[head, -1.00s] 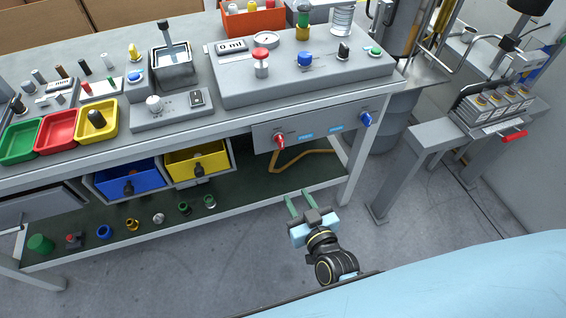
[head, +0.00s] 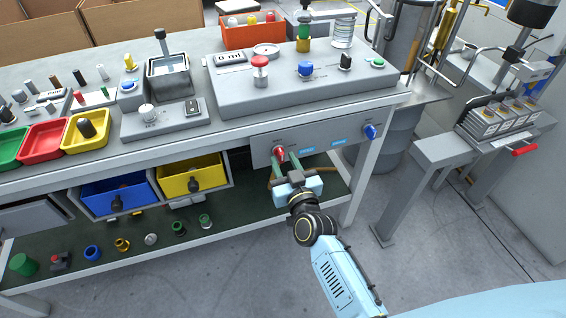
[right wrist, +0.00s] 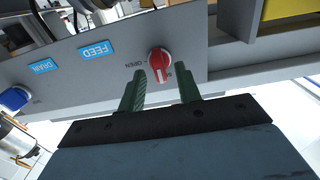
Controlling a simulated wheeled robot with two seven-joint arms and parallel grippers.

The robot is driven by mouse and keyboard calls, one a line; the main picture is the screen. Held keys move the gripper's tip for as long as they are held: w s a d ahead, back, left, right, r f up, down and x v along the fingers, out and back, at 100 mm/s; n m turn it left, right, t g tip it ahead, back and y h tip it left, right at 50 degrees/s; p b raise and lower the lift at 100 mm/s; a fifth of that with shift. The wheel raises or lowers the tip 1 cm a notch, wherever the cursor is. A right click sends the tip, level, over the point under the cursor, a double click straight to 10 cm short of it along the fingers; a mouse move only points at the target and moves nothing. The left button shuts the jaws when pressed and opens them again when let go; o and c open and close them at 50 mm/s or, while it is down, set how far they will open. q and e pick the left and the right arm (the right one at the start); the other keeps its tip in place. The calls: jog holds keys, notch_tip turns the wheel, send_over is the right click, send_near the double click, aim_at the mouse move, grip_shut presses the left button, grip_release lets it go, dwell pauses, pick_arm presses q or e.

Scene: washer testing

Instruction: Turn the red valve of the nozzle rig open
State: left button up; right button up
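The red valve (head: 279,154) is a small round knob with a white mark, on the grey front panel (head: 320,143) under the bench top's edge. My left gripper is out of view.
A blue valve (head: 370,131) sits farther right on the panel, past the blue FEED label (right wrist: 97,50) and DRAIN label (right wrist: 43,67). A yellow drawer bin (head: 185,181) hangs left of the panel. A table leg (head: 360,185) stands to the right.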

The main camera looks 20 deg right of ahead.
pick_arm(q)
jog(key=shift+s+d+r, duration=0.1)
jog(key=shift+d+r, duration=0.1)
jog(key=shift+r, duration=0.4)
pick_arm(e)
jog(key=shift+w, duration=0.7)
jog(key=shift+c, duration=0.3)
grip_shut()
